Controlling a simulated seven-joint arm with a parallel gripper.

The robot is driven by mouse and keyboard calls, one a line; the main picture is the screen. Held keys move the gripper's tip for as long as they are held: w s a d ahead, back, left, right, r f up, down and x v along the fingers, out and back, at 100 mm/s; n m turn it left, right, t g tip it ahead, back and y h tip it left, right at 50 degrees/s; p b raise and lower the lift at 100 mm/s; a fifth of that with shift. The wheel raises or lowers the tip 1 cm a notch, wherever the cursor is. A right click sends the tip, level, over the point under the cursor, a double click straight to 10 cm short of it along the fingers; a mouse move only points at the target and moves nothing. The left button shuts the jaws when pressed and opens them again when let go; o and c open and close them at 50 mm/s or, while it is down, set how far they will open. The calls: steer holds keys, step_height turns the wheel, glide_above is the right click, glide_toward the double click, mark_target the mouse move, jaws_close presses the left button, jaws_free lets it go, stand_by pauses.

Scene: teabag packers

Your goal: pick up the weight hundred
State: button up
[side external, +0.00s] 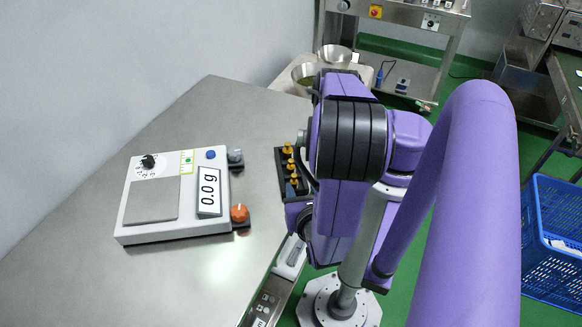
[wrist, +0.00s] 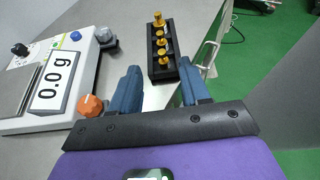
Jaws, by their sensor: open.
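Several brass weights stand in a row in a black holder (side external: 281,172), just left of my arm in the side view. In the wrist view the holder (wrist: 152,71) lies ahead of my gripper (wrist: 158,68), with brass weights such as the far one (wrist: 158,19) and the near one (wrist: 163,58) upright in it. I cannot read any marking, so I cannot tell which is the hundred. My gripper is open, its two blue fingers apart with nothing between them. The near end of the holder shows between the fingertips. In the side view my arm hides most of the gripper.
A white scale (side external: 172,226) reading 0.0 g stands left of the holder, with an orange knob (side external: 239,213) and a grey knob (side external: 235,156) on its right side. Metal bowls (side external: 334,54) stand at the back. The table's right edge runs close beside the holder.

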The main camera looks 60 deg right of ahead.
mark_target(292, 162)
steer(key=x, duration=1.7)
jaws_close()
